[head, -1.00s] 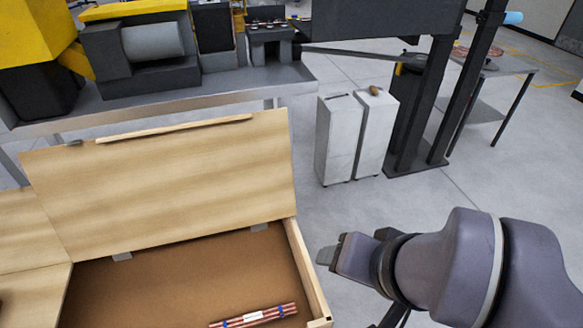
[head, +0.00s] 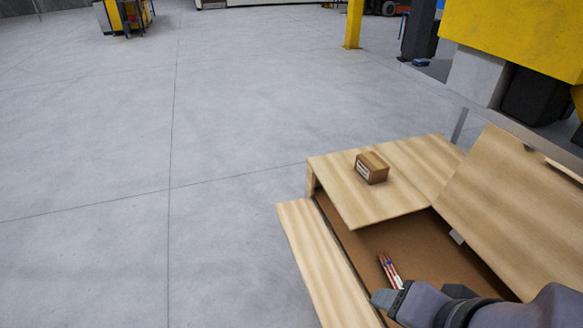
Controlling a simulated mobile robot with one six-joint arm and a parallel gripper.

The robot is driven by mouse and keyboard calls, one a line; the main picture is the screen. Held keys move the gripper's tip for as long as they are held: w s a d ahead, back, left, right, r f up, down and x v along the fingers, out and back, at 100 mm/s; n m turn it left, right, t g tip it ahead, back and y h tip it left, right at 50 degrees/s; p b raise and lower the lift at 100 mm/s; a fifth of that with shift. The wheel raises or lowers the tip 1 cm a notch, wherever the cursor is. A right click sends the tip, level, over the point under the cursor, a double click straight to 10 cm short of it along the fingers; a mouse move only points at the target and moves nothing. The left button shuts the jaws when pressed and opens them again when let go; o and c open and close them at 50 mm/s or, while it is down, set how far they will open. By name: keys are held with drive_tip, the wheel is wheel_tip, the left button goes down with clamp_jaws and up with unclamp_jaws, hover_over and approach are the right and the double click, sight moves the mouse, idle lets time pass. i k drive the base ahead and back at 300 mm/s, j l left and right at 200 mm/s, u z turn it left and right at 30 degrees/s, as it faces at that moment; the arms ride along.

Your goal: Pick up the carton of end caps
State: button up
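A small brown cardboard carton (head: 371,170) with a pale label on its front sits on the flat wooden top at the left end of the wooden chest. I cannot read the label.
The wooden chest (head: 330,258) is open, with a bundle of copper tubes (head: 389,271) inside. Its raised lid (head: 515,205) leans at the right. Yellow machinery (head: 520,35) stands beyond it. The grey floor (head: 150,210) at left is clear.

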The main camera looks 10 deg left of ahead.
sight(370, 166)
drive_tip(key=i+j+z, duration=0.55)
drive_tip(key=j, duration=0.4)
drive_tip(key=i+j+z, duration=0.3)
drive_tip(key=j, duration=0.25)
drive_tip(key=i+j+z, duration=0.3)
drive_tip(key=j, duration=0.3)
drive_tip(key=j+z, duration=0.25)
drive_tip(key=j, duration=0.35)
drive_tip(key=i+j+z, duration=0.1)
drive_tip(key=j+z, duration=0.2)
drive_tip(key=j, duration=0.35)
drive_tip(key=j+z, duration=0.25)
drive_tip(key=j, duration=0.4)
